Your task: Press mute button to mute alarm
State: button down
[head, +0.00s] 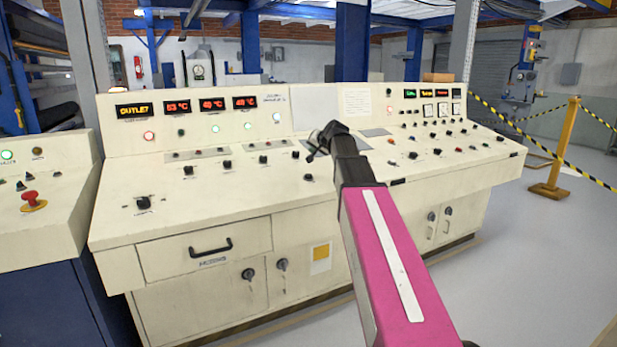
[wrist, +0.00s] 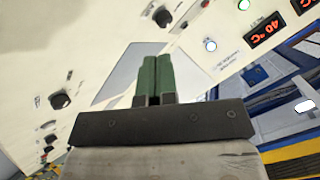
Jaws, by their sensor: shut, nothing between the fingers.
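The cream control console (head: 200,225) fills the middle of the head view, with many knobs, lamps and buttons. Their labels are too small to read, so I cannot tell which one is the mute button. A red lit button (head: 149,135) and several pale lit buttons, such as one at the panel's middle (head: 247,125), sit below the red displays. My gripper (head: 314,152) is over the console's middle, seen partly behind my arm. In the wrist view its green fingers (wrist: 157,62) are together and empty, in front of a grey plate (wrist: 123,73). Contact with the panel cannot be judged.
Black knobs (wrist: 60,100) stand out from the panel on both sides of the fingers. A side console with a red mushroom button (head: 33,200) stands at left. A yellow post (head: 558,150) with striped tape stands at right. Floor is clear at the right front.

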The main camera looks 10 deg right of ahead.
aim_at(311, 176)
jog(key=shift+w+a+f, duration=0.1)
jog(key=shift+w+f, duration=0.2)
jog(key=shift+f, duration=1.15)
jog(key=shift+w+a+f, duration=0.1)
jog(key=shift+w+f, duration=0.25)
jog(key=shift+f, duration=1.05)
jog(key=shift+w+a+f, duration=0.1)
jog(key=shift+w+f, duration=0.2)
jog(key=shift+f, duration=1.15)
jog(key=shift+f, duration=0.2)
jog(key=shift+w+f, duration=0.1)
jog(key=shift+f, duration=0.1)
jog(key=shift+w+f, duration=0.1)
jog(key=shift+f, duration=0.35)
jog(key=shift+r, duration=0.15)
jog(key=shift+s+r, duration=0.2)
jog(key=shift+r, duration=0.5)
jog(key=shift+s+d+r, duration=0.1)
jog(key=shift+s+r, duration=0.1)
jog(key=shift+r, duration=0.6)
jog(key=shift+s+r, duration=0.15)
jog(key=shift+r, duration=0.7)
jog(key=shift+s+d+r, duration=0.1)
jog(key=shift+s+r, duration=0.1)
jog(key=shift+r, duration=0.6)
